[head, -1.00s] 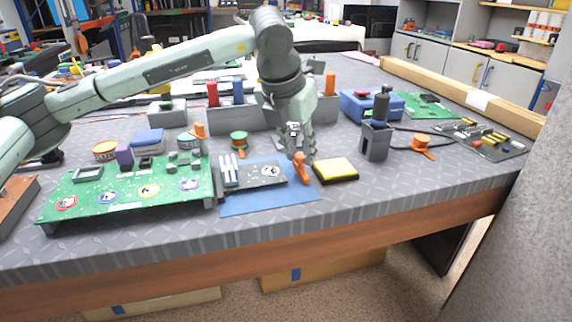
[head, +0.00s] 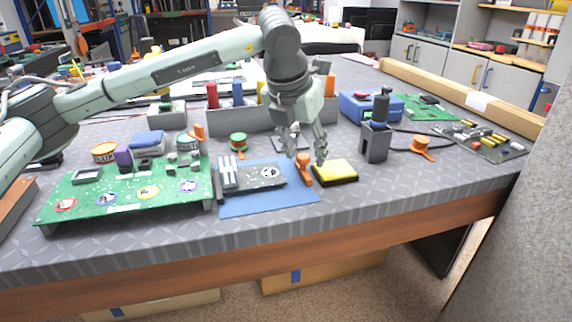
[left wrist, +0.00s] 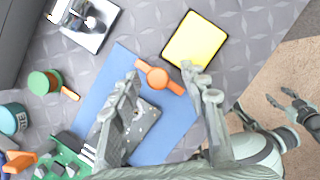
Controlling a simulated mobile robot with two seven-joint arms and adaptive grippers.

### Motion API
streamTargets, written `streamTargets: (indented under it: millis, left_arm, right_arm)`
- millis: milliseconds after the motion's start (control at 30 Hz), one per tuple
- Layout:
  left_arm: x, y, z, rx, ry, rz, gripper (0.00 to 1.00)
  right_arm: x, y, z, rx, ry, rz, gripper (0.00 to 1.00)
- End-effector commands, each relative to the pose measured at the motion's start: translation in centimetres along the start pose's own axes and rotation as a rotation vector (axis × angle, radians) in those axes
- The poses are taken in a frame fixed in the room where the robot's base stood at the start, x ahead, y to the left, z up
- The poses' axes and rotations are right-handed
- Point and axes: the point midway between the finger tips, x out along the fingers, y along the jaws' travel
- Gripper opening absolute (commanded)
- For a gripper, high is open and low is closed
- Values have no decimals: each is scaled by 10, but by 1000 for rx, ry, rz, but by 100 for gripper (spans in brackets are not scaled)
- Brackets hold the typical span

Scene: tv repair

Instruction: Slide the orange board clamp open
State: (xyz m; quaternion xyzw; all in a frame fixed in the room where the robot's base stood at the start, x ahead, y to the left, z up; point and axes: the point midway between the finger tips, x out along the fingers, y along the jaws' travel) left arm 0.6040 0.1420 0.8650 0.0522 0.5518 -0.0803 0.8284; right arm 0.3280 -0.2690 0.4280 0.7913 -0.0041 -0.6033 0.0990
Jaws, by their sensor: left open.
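The orange board clamp (head: 304,169) is at the right end of the dark board (head: 258,176) on the blue mat (head: 262,203). In the left wrist view the clamp (left wrist: 158,78) is a bar with a round middle, lying between my fingertips. My left gripper (head: 308,158) is open, with one finger on each side of the clamp. I cannot tell whether either finger touches it. My right gripper (left wrist: 284,98) shows small at the right edge of the left wrist view, over the floor. Its jaw state is unclear.
A yellow-topped block (head: 335,170) stands close to the right of the clamp. A large green board (head: 130,190) is at the left. A grey holder (head: 375,143) and another orange piece (head: 421,146) are at the right. The table front is clear.

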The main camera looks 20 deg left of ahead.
Motion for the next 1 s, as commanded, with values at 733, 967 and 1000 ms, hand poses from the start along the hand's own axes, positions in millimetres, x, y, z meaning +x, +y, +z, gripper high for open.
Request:
streamTargets:
  millis: [733,967,1000]
  left_arm:
    - [-64,0,0,0,1,1,44]
    - [-77,0,-1,-1,3,1,44]
    - [-78,0,-1,-1,3,1,44]
  right_arm:
    - [-21,3,-6,0,0,0,51]
    - [-24,4,-6,0,0,0,51]
    - [-24,4,-6,0,0,0,51]
